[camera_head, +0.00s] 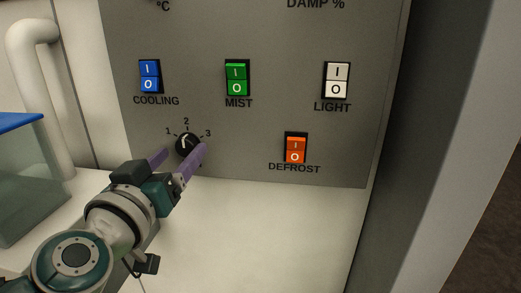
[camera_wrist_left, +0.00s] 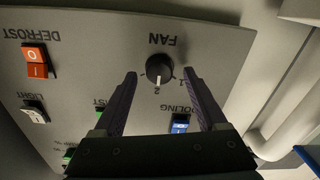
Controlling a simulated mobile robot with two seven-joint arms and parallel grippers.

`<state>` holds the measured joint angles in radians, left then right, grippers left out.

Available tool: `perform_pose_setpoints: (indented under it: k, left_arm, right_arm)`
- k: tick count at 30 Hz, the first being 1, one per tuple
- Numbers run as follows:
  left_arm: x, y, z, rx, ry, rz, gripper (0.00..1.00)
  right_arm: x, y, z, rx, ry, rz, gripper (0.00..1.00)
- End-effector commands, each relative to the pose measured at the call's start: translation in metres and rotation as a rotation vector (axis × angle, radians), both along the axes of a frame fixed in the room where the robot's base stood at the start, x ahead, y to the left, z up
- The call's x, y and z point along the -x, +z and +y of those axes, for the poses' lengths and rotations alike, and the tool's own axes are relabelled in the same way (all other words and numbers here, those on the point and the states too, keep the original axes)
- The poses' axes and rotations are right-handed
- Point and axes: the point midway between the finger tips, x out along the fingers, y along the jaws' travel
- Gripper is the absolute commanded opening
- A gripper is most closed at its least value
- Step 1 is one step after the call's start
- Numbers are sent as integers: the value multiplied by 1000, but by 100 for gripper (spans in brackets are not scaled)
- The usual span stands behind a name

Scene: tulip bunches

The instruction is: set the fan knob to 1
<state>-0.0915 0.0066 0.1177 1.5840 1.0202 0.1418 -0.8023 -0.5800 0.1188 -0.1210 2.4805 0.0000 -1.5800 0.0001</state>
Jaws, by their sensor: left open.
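The black fan knob (camera_head: 187,143) sits on the grey panel, with marks 1, 2 and 3 around it. In the left wrist view the knob (camera_wrist_left: 159,68) appears upside down under the FAN label, and its white pointer line points at or close to 2. My left gripper (camera_head: 183,151) is open, its two purple fingers reaching toward the panel on either side of the knob. In the left wrist view the gripper (camera_wrist_left: 159,74) shows gaps between each finger and the knob. The head view partly hides the FAN label. My right gripper is not in view.
The panel (camera_head: 270,115) also carries a blue COOLING switch (camera_head: 150,76), green MIST switch (camera_head: 237,78), white LIGHT switch (camera_head: 336,80) and orange DEFROST switch (camera_head: 296,149). A pale pipe (camera_head: 53,120) and a blue-topped clear box (camera_head: 22,180) stand at left. White surface (camera_head: 270,235) below is clear.

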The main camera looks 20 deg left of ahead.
Motion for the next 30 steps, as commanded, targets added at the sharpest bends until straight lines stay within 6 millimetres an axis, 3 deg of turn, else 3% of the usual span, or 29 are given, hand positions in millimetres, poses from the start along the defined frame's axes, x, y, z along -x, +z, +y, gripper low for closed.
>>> perform_pose_setpoints:
  k: [12, 30]
  left_arm:
    - [-8, 0, 2, 0, -1, 1, 72]
    - [-8, 0, 2, 0, 0, 1, 4]
  right_arm:
    - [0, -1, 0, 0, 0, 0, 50]
    - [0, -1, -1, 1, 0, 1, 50]
